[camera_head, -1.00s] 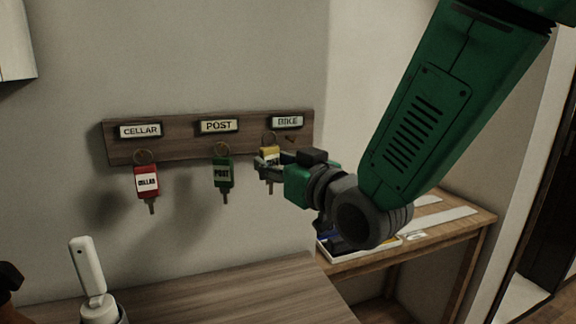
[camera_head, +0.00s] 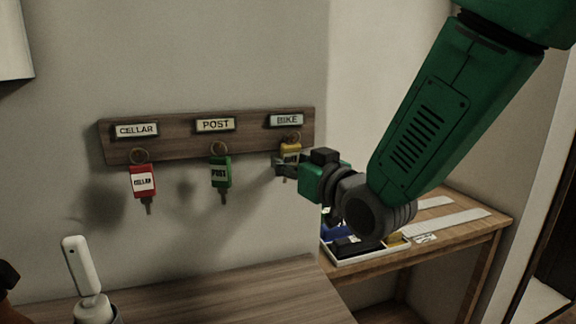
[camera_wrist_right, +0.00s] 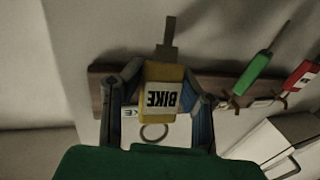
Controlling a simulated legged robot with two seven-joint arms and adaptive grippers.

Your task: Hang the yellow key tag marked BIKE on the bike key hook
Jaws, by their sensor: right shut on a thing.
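The yellow key tag marked BIKE (camera_head: 290,149) is between the fingers of my right gripper (camera_head: 284,165), which is shut on it. In the right wrist view the tag (camera_wrist_right: 163,100) sits between both fingers (camera_wrist_right: 160,112), with its ring at one end and its key at the other. The wooden key board (camera_head: 260,127) hangs on the wall with a BIKE label (camera_head: 287,120) at its right end. The tag's ring is in front of the board below that label. Whether the ring is around the hook cannot be told. My left gripper is not in view.
A red CELLAR tag (camera_head: 143,181) and a green POST tag (camera_head: 221,172) hang from the board to the left. A wooden table (camera_head: 215,292) lies below. A side table (camera_head: 470,228) with a tray (camera_head: 365,256) stands at the right.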

